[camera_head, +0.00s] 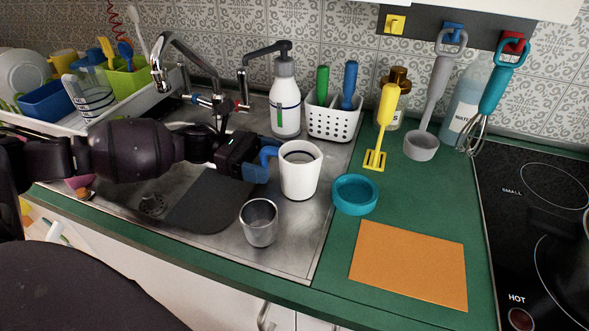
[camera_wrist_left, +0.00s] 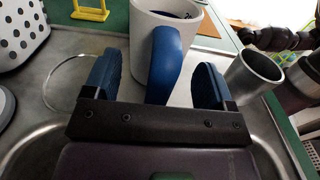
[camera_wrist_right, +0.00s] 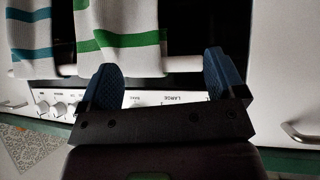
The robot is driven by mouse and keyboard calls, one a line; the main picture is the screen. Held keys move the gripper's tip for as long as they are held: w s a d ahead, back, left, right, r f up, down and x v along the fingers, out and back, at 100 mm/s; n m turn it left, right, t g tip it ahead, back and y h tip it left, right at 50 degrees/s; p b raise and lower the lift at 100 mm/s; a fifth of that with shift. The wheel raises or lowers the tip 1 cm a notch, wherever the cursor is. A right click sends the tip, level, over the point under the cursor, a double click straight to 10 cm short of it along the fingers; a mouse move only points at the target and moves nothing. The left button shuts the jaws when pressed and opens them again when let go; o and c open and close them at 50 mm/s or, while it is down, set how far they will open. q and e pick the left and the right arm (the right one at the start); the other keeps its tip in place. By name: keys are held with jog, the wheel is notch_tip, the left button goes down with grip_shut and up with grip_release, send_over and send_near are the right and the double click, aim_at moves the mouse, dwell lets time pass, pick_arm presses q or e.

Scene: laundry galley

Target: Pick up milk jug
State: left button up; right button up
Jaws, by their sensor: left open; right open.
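The white milk jug (camera_head: 300,178) stands upright on the steel sink's right ledge, with its blue handle (camera_head: 267,152) turned left toward my left gripper. My left gripper (camera_head: 262,168) is open beside it. In the left wrist view the jug (camera_wrist_left: 145,38) is straight ahead, and its handle (camera_wrist_left: 165,62) lies between the two spread fingers (camera_wrist_left: 158,78), with gaps on both sides. My right gripper (camera_wrist_right: 163,75) is open and empty in the right wrist view, facing the oven front. It is not seen in the head view.
A metal cup (camera_head: 259,224) stands just in front of the jug, and a teal bowl (camera_head: 354,194) to its right. Behind are a soap dispenser (camera_head: 285,105) and a white perforated caddy (camera_head: 335,124). An orange mat (camera_head: 410,265) lies bare on the green counter. A cooktop (camera_head: 540,220) is at right.

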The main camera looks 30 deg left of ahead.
pick_arm(q)
jog(key=shift+x, duration=0.9)
grip_shut()
